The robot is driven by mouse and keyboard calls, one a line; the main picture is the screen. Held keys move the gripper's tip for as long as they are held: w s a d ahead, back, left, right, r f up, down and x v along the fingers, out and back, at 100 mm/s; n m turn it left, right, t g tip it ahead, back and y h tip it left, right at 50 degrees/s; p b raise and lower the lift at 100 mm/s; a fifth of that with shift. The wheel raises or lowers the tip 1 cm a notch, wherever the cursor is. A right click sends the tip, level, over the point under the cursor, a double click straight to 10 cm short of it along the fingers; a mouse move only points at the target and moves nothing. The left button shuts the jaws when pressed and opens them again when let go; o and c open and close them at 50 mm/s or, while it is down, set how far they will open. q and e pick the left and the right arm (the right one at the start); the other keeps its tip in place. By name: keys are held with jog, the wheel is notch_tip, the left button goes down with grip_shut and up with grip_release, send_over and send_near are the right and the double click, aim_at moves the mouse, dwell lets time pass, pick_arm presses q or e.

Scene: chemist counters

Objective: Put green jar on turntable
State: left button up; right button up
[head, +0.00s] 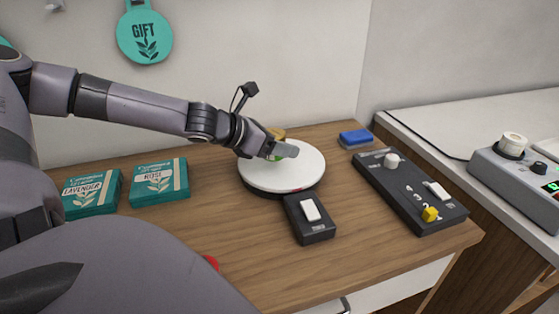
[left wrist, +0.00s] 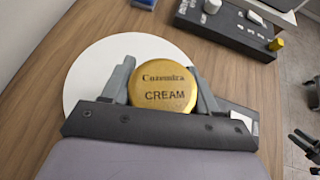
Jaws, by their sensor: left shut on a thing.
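The green jar has a gold lid marked "Cuzendra CREAM" (left wrist: 163,87) in the left wrist view. In the head view its gold lid (head: 277,133) shows behind my left gripper (head: 280,150), with a sliver of green below. My left gripper is shut on the jar, one finger on each side. The turntable is a white disc (head: 283,178) on a dark base, and it also shows in the left wrist view (left wrist: 85,73). The jar is over the disc, toward its far side; whether it touches the disc is hidden.
A black switch box (head: 310,219) sits at the turntable's front. A dark control panel (head: 412,193) with knobs and a blue block (head: 355,137) stand to the right. Lavender (head: 92,193) and rose boxes (head: 159,181) lie left. Wood between them is clear.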

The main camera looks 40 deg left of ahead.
aim_at(279, 168)
pick_arm(q)
notch_tip(279, 168, down, 4)
jog(key=shift+r+b, duration=0.15)
jog(key=shift+b, duration=0.65)
jog(key=shift+f, duration=0.2)
jog(key=o, duration=1.1)
jog(key=shift+r, duration=0.1)
